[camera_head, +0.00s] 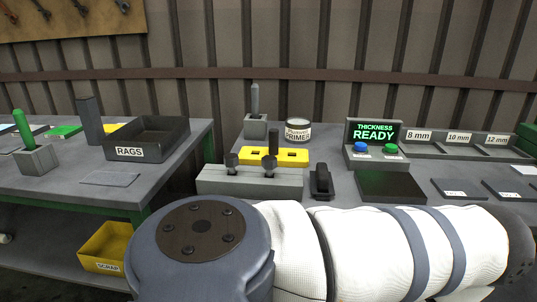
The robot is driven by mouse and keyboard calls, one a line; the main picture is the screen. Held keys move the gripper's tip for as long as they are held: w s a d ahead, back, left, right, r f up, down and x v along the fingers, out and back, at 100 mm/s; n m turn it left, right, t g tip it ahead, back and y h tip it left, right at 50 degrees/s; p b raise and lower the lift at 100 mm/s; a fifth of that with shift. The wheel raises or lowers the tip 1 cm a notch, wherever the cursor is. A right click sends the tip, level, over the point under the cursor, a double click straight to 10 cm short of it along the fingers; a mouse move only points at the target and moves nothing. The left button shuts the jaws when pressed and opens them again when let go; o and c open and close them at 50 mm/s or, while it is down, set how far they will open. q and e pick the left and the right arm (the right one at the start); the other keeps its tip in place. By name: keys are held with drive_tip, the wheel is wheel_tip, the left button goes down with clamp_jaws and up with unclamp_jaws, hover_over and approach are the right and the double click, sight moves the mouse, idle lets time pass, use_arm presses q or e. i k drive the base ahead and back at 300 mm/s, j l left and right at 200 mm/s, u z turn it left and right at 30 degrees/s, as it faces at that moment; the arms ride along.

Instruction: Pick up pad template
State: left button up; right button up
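A yellow plate with dark slots (285,156) lies on the right bench, behind a long grey block (240,180) with two dark knobs on top. It may be the pad template, but no label confirms this. The two knobs overlap part of its front edge in this view. A thin flat grey plate (109,180) lies near the front of the left bench. Neither of my grippers shows. A large link of my arm, with a white sleeve, fills the lower middle and right and hides the front of the right bench.
On the left bench are a rags tray (150,138), a dark upright cylinder (90,120) and a green-handled tool (20,128). A yellow scrap bin (104,249) sits below. The right bench holds a primer can (298,131), a thickness display (375,134) and a labelled millimetre tray (455,146).

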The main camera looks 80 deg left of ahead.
sight(246, 158)
drive_tip(key=u, duration=2.55)
